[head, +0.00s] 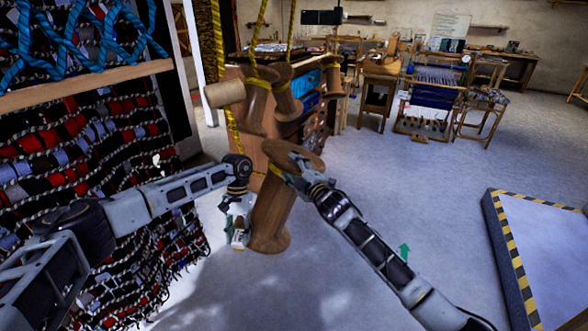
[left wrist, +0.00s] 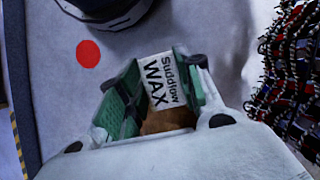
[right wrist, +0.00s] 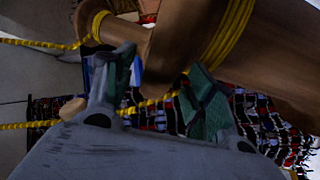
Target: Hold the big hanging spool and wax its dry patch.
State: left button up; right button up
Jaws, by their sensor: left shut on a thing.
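The big wooden spool (head: 271,208) hangs tilted in the middle of the head view, with yellow rope around its upper neck. My left gripper (head: 238,222) is beside its barrel on the left, shut on a wax block with a white label (left wrist: 162,82). The block's brown end shows between the fingers; I cannot tell if it touches the spool. My right gripper (head: 300,178) is at the spool's upper right, just under the top flange. In the right wrist view its fingers (right wrist: 163,88) are apart, close to the spool's wood (right wrist: 265,50). I cannot make out the dry patch.
Smaller wooden spools (head: 256,108) hang on yellow ropes above and behind. A rag weaving (head: 75,150) on a wooden frame fills the left side. A wooden cabinet (head: 275,145) stands behind. A platform with striped edges (head: 512,265) is at right. The floor between is open.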

jog(key=shift+s+d, duration=0.1)
dwell(0.3)
jog(key=v, duration=1.1)
jog(key=shift+s+d, duration=0.2)
jog(key=shift+s, duration=0.1)
dwell(0.6)
